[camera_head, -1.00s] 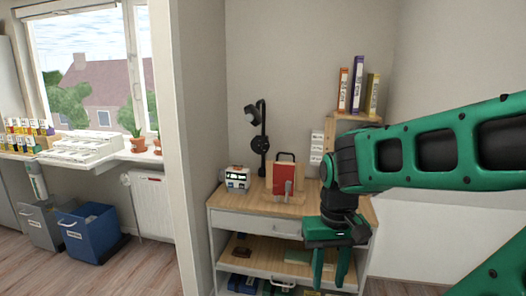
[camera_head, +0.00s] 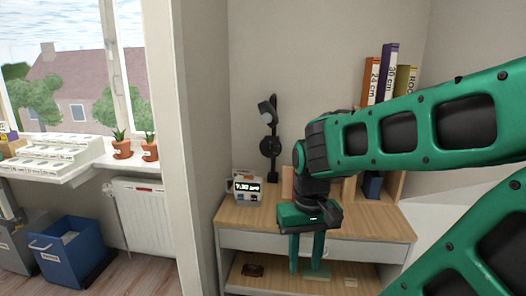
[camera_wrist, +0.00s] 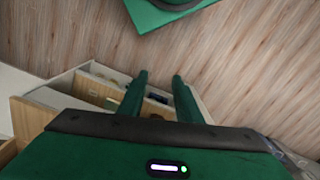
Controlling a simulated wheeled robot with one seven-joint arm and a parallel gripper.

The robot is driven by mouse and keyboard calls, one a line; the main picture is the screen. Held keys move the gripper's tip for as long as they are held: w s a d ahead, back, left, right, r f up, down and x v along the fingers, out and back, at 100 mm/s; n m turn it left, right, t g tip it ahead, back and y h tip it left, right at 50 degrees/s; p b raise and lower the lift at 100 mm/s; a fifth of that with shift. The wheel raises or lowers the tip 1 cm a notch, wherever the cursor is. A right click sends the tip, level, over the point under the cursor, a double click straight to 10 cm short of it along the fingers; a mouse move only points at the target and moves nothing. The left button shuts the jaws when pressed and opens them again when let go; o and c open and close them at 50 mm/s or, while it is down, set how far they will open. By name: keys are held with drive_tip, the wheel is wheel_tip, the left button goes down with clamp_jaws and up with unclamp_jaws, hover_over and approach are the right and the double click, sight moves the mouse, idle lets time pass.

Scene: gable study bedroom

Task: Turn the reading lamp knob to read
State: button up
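The black reading lamp (camera_head: 269,140) stands upright at the back of the wooden desk top, against the wall. Its round head is at the top of the stem, and a dark round part sits midway down; I cannot make out the knob's setting. My gripper (camera_head: 306,268) points down in front of the desk's front edge, right of the lamp and apart from it. In the wrist view my gripper (camera_wrist: 160,80) shows two green fingers spread apart with nothing between them.
Books (camera_head: 388,75) stand on a raised shelf at the right. A drawer (camera_head: 245,240) and open shelf lie below. A blue bin (camera_head: 70,250) stands on the floor at left.

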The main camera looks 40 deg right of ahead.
drive_tip(key=shift+w+a, duration=0.2)
drive_tip(key=shift+w, duration=0.3)
drive_tip(key=shift+o, duration=1.8)
drive_tip(key=shift+s+r, duration=0.15)
drive_tip(key=shift+s, duration=0.1)
drive_tip(key=n+t+h, duration=1.2)
drive_tip(key=n+h, duration=0.1)
drive_tip(key=n, duration=1.3)
approach(270, 150)
drive_tip(key=x, duration=0.9)
drive_tip(key=shift+a, duration=0.1)
